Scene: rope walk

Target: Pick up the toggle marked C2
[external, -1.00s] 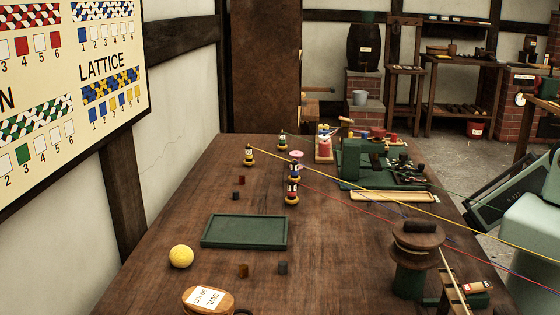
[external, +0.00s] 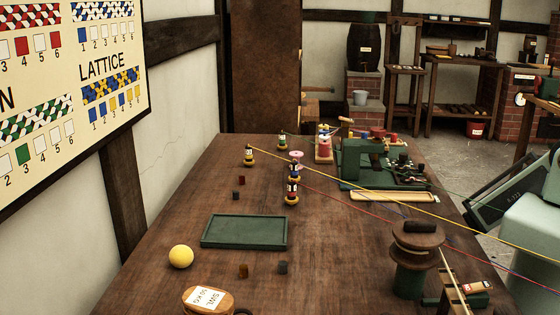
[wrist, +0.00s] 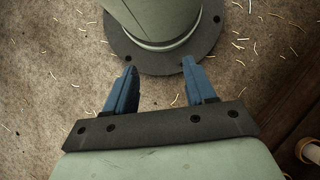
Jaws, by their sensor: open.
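No marking C2 is legible in either view, so I cannot tell which piece is that toggle. Small labelled pieces with yellow bases stand on the table: one (external: 249,157) at the left with a yellow cord, one (external: 282,141) behind it, and one (external: 292,192) nearer the middle. Small plain dark and brown pieces, such as a brown one (external: 243,271), stand near the green tray. My gripper (wrist: 159,64) shows only in the wrist view. Its blue fingers are apart and empty, over the floor beside my base, away from the table pieces.
Yellow, red and blue cords stretch across the table's right side. A dark reel (external: 415,240) stands at right. The table's (external: 340,260) front middle is clear.

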